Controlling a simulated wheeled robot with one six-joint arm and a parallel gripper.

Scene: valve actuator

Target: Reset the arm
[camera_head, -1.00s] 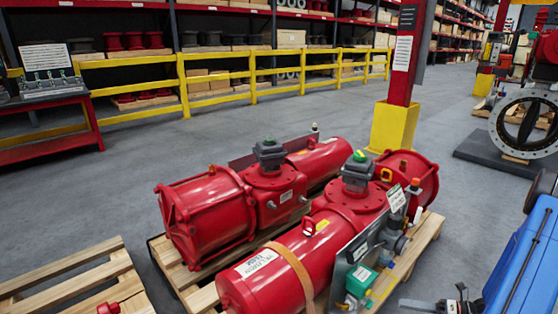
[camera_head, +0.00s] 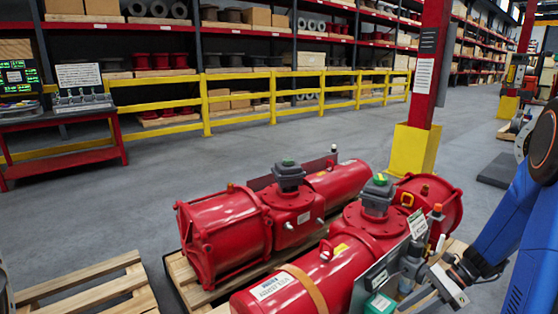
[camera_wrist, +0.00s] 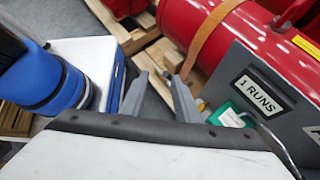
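My gripper (camera_head: 430,288) is at the lower right of the head view, at the end of my blue arm, close to the near red valve actuator (camera_head: 325,275). In the wrist view my gripper (camera_wrist: 160,78) shows two grey fingers with a gap between them, open and empty. The near actuator also shows in the wrist view (camera_wrist: 230,50), with a tan strap, a "1 RUNS" plate (camera_wrist: 263,92) and a green box (camera_wrist: 226,116). In the head view that green box (camera_head: 380,304) is cut by the bottom edge. A second red actuator (camera_head: 225,235) lies behind.
Both actuators rest on a wooden pallet (camera_head: 190,285). An empty pallet (camera_head: 85,288) is at lower left. A yellow-based column (camera_head: 414,150) stands behind. A yellow rail (camera_head: 240,103) fronts the shelves. A red table (camera_head: 65,150) is at left. The floor between is clear.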

